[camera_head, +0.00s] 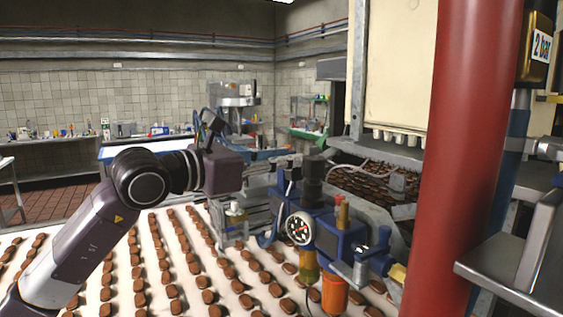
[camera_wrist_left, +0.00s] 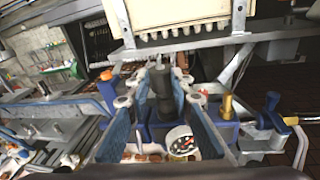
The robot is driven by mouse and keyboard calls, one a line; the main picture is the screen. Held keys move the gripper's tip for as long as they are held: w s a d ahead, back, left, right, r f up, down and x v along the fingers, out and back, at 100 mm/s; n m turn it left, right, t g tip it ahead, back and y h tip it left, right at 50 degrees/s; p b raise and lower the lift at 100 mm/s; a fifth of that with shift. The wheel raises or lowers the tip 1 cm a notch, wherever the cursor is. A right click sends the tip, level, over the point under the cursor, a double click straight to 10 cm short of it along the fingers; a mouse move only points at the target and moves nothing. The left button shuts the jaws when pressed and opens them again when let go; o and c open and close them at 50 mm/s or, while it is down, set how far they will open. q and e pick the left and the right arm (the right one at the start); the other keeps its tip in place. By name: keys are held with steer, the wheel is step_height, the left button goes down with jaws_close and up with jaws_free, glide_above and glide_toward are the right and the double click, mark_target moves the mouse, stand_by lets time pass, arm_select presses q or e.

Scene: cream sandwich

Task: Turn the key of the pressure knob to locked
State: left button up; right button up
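The pressure unit is a blue block (camera_head: 338,238) with a white round dial gauge (camera_head: 300,228) on its front. A black upright knob (camera_head: 313,172) stands on top of it; the gauge (camera_wrist_left: 180,140) and knob (camera_wrist_left: 160,98) also show in the left wrist view. I cannot make out a key or its setting. My left gripper (camera_head: 290,172) reaches the knob from the left. In the wrist view my left gripper (camera_wrist_left: 156,82) has its blue-padded fingers apart, one each side of the knob. I cannot tell whether they touch it. My right gripper is not in view.
A brass-coloured post (camera_head: 342,214) and an orange cup (camera_head: 334,294) are beside the gauge. A thick red column (camera_head: 465,150) stands to the right. A cream machine housing (camera_head: 400,65) hangs above. Rows of brown biscuits (camera_head: 170,290) lie on the white belt below.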

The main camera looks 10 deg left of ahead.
mark_target(309, 151)
arm_select(q)
steer(key=shift+n, duration=0.8)
steer(key=p+x, duration=0.1)
steer(key=x, duration=0.1)
steer(key=p+x, duration=0.1)
steer(key=x, duration=0.1)
steer(key=r+p+x, duration=0.1)
steer(key=p+x, duration=0.1)
steer(key=shift+w+d, duration=0.1)
steer(key=shift+w, duration=0.05)
steer(key=shift+w+d+f, duration=0.15)
steer(key=shift+w+d, duration=0.15)
jaws_close()
